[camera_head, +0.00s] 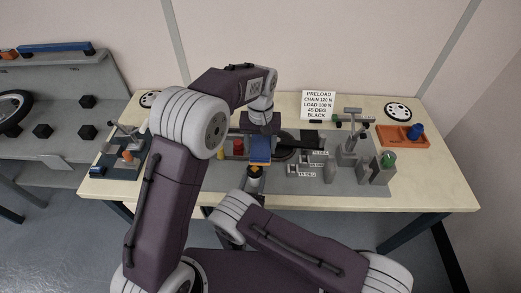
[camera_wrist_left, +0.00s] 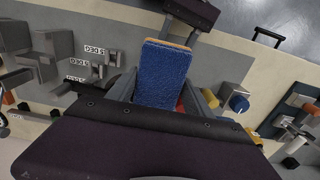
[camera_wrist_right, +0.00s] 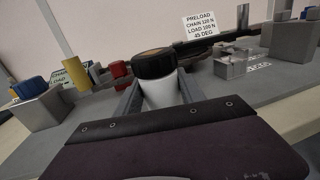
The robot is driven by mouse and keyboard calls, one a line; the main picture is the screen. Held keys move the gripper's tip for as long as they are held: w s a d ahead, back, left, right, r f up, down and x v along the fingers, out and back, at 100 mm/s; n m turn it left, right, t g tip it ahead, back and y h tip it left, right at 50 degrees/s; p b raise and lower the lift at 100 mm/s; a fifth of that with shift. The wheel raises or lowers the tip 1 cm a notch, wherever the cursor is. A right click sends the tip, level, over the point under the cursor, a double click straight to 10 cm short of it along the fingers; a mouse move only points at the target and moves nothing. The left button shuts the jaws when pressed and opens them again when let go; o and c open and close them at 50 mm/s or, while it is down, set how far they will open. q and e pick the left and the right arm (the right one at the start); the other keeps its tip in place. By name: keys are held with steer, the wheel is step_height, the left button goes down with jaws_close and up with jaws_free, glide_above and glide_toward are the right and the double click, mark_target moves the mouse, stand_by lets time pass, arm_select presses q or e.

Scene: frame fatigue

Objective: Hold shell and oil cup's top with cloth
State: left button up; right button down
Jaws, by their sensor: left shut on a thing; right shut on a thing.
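A blue cloth pad with an orange edge (camera_head: 260,150) is held in my left gripper (camera_head: 261,137). It fills the space between the fingers in the left wrist view (camera_wrist_left: 162,75). My right gripper (camera_wrist_right: 160,98) is shut around the sides of a white cylindrical body (camera_wrist_right: 160,92) with a wide black top (camera_wrist_right: 154,64), which looks like the oil cup in its shell. It stands upright just in front of the cloth in the head view (camera_head: 254,172). The cloth does not show in the right wrist view. Whether cloth and top touch, I cannot tell.
A red part and a yellow cylinder (camera_wrist_right: 75,72) stand near the cup. Grey blocks (camera_head: 371,170) and small labelled fixtures (camera_head: 305,168) stand to the right. An orange tray (camera_head: 401,136) is at the right and a dark tray (camera_head: 122,160) at the left. The mat's front right is clear.

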steer(key=shift+f, duration=0.15)
steer(key=c, duration=1)
jaws_free()
arm_select(q)
steer(key=shift+w, duration=0.1)
arm_select(e)
steer(key=o, duration=0.4)
steer(key=shift+c, duration=0.2)
steer(key=shift+w, duration=0.1)
step_height(320, 180, up, 10)
steer(key=shift+r, duration=0.1)
